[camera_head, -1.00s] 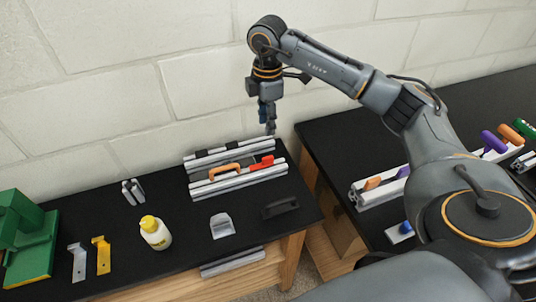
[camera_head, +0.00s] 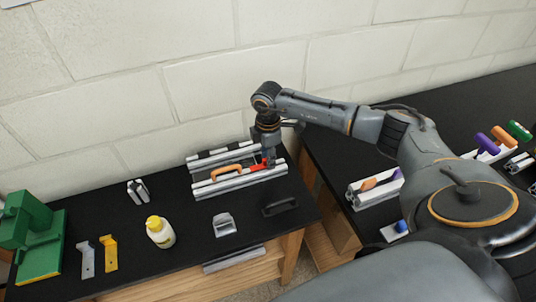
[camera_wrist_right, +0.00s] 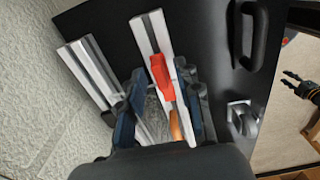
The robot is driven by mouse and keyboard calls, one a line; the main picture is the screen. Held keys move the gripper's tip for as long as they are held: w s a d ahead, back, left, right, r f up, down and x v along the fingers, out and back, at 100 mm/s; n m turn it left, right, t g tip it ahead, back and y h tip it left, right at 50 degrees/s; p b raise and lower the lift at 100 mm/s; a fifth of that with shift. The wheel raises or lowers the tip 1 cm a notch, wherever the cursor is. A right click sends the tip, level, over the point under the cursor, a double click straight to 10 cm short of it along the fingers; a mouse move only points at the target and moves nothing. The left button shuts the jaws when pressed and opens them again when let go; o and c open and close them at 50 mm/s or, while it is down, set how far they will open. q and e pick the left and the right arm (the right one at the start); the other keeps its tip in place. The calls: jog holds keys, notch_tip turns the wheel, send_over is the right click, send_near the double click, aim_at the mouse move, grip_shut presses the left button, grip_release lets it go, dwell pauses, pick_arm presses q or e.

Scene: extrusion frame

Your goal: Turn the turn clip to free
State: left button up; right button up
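The red turn clip (camera_head: 262,166) sits on the front aluminium extrusion (camera_head: 238,183), near its right end. In the right wrist view the red clip (camera_wrist_right: 161,74) lies between the fingers, with visible gaps on both sides. My right gripper (camera_head: 270,158) points down right at the clip and partly hides it. In the wrist view its fingers (camera_wrist_right: 160,90) are apart. I cannot tell how high the tips are above the extrusion. A small dark forked end at the right edge of the wrist view looks like my left gripper (camera_wrist_right: 296,84), its two prongs apart.
A second extrusion (camera_head: 207,159) lies behind. A black handle (camera_head: 280,206), a grey bracket (camera_head: 224,224) and a yellow-capped bottle (camera_head: 160,232) stand in front. A white block wall is close behind.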

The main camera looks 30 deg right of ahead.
grip_shut()
